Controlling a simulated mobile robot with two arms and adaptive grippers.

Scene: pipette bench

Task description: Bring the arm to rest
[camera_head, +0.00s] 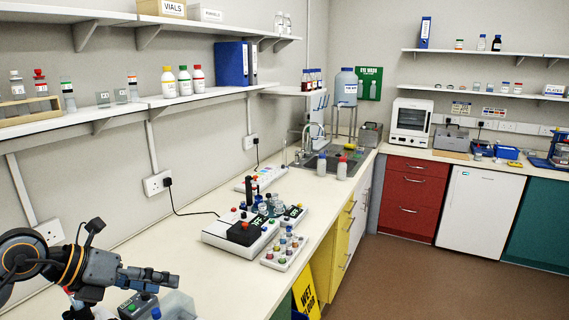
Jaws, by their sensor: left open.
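My left arm comes in at the lower left, and its gripper (160,278) points right above the near part of the bench (195,278). The gripper is open, its fingers are seen nearly edge-on, and nothing shows between them. Below it, partly hidden, are a dark device with a green button (138,305) and a clear container (178,305). My right gripper is not in view.
A white instrument with a black block (243,233) and a rack of coloured caps (284,250) stand ahead, right of the gripper. A wall shelf (120,112) overhangs the bench. Bare bench lies between gripper and instrument.

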